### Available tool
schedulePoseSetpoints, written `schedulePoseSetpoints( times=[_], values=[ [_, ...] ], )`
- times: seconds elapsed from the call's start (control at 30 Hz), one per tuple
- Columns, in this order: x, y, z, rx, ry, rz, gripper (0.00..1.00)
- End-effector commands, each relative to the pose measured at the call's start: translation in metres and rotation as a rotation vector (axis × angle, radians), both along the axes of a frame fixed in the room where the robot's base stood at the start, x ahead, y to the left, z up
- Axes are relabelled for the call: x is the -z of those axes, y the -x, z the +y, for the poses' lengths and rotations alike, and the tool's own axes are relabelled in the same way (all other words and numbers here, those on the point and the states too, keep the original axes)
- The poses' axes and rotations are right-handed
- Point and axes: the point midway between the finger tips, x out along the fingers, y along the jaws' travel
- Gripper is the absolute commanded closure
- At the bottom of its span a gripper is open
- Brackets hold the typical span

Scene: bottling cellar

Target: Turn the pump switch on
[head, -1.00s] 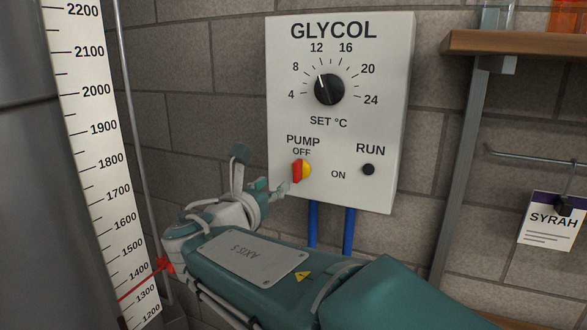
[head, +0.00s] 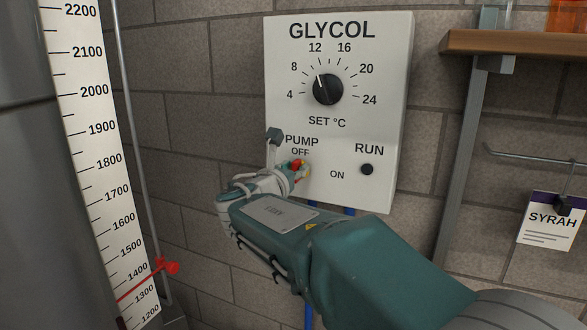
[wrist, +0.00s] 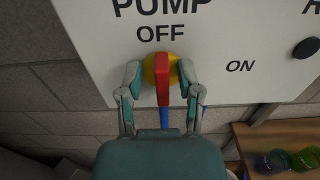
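The pump switch is a red handle on a yellow round base, low on the white GLYCOL panel (head: 385,120). In the wrist view the red handle (wrist: 163,85) stands upright, in line with the OFF label; ON is printed to the right. My gripper (wrist: 161,76) is open, with one finger on each side of the switch. Small gaps show between the fingertips and the red handle. In the head view my gripper (head: 296,172) is at the panel and partly hides the switch (head: 297,163). The RUN lamp (head: 367,169) is dark.
The black temperature dial (head: 328,89) sits above on the same panel. Blue pipes (head: 349,211) run below it. A wooden shelf (head: 520,42) with a metal post is at right, and a tank with a level scale (head: 97,130) at left.

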Motion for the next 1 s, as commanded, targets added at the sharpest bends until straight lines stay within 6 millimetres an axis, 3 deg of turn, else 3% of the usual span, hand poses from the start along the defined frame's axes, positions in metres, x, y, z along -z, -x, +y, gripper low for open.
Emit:
schedulePoseSetpoints(
  times=[0.03,0.07,0.57,1.0],
  values=[
    [0.0,0.0001,0.0,0.0,0.0,0.0,0.89],
    [0.0,0.0001,0.0,0.0,0.0,0.0,1.0],
    [0.0001,0.0001,0.0004,-0.002,-0.039,-0.021,1.0],
    [0.001,0.0022,-0.0033,-0.003,-0.327,-0.174,1.0]
  ],
)
